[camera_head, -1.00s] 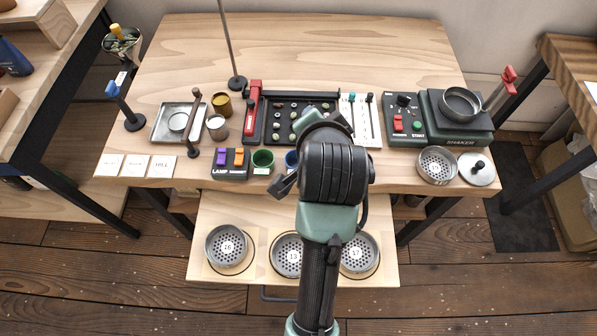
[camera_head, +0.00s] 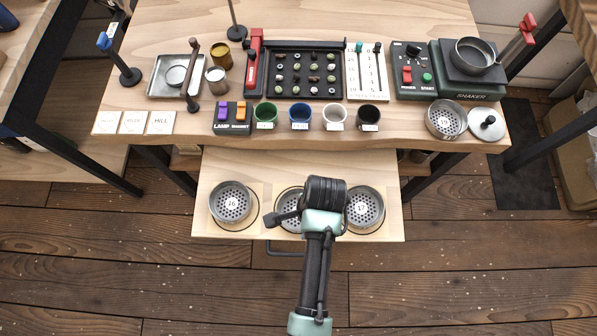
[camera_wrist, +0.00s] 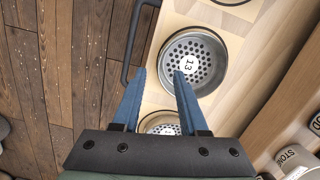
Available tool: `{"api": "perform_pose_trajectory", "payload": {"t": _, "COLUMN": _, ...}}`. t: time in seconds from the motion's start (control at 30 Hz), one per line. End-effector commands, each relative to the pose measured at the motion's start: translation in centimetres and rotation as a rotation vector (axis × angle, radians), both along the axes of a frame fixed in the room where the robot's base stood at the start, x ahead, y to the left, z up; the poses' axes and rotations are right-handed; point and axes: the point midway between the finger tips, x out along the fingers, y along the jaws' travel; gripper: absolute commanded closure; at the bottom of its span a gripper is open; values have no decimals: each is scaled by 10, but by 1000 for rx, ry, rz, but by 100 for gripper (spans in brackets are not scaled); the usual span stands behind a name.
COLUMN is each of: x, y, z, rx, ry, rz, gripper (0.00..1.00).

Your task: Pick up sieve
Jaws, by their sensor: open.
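Three round metal sieves sit in a row on the pulled-out drawer board (camera_head: 222,168). The left sieve (camera_head: 231,203) reads 16. The middle sieve (camera_head: 287,200) is partly hidden by my arm in the head view; in the wrist view a sieve (camera_wrist: 197,62), apparently this one, reads about 13. The right sieve (camera_head: 365,207) has a small, unclear number. My gripper (camera_wrist: 160,74) is open and empty, with its blue fingertips at the near side of the middle sieve in the picture. Another sieve (camera_wrist: 160,119) shows between the fingers, partly covered. Fingertips are hidden in the head view.
A drawer handle (camera_wrist: 131,45) lies left of the fingers in the wrist view. Above the board, the table (camera_head: 170,22) carries cups, a lamp switch box (camera_head: 232,127), a shaker (camera_head: 465,75) and another perforated sieve (camera_head: 446,119) beside a lid (camera_head: 487,125).

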Motion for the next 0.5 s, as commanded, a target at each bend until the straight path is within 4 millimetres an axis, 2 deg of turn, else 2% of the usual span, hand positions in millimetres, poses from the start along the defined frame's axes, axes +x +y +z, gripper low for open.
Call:
{"api": "perform_pose_trajectory", "payload": {"t": 0.3, "x": -1, "y": 1, "z": -43, "rx": 0, "ry": 1, "rz": 1, "gripper": 57}}
{"api": "perform_pose_trajectory", "payload": {"t": 0.5, "x": -1, "y": 2, "z": -52, "rx": -1, "ry": -1, "rz": 1, "gripper": 57}}
